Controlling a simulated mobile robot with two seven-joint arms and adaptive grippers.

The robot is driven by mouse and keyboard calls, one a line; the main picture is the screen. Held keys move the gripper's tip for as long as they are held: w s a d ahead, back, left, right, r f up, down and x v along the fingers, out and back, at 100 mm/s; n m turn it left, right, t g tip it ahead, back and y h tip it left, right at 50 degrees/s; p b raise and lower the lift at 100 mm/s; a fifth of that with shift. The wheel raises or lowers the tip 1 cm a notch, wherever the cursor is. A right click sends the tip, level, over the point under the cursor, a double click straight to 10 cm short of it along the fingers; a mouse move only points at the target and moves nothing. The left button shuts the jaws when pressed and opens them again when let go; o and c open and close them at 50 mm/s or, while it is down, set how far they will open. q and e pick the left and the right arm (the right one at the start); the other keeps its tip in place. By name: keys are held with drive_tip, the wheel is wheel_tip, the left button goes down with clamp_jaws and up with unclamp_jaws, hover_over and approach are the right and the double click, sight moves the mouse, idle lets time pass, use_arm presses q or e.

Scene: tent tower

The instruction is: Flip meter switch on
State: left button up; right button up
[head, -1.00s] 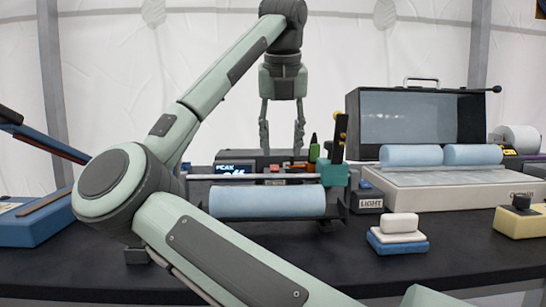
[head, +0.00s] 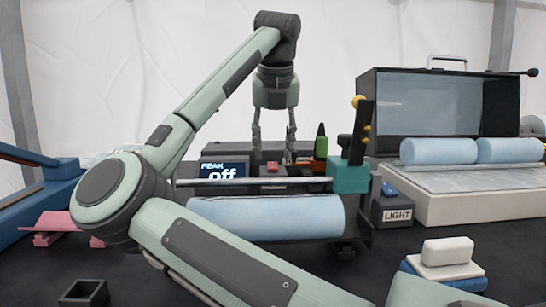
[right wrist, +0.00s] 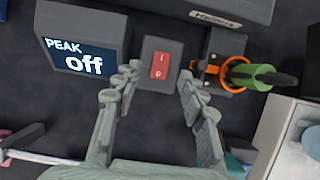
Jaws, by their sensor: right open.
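The meter (head: 222,172) is a dark box whose screen reads "PEAK off"; it also shows in the right wrist view (right wrist: 84,57). Beside it is the switch, a red rocker (right wrist: 159,66) marked I and 0 on a grey block; it shows small in the head view (head: 273,168). My right gripper (head: 273,155) points down over the switch, open and empty. In the right wrist view its fingers (right wrist: 158,78) stand apart on either side of the switch, with the rocker between and slightly beyond the tips. I cannot tell if they touch anything. My left gripper is not in view.
A green-handled tool with an orange ring (right wrist: 245,75) is close right of the switch. A pale blue roll (head: 265,216) and a metal rod (head: 255,182) lie in front. A LIGHT box (head: 397,211) and a glass-fronted case (head: 420,105) stand to the right.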

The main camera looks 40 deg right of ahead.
sight(273, 166)
drive_tip(key=shift+x, duration=1.3)
clamp_jaws()
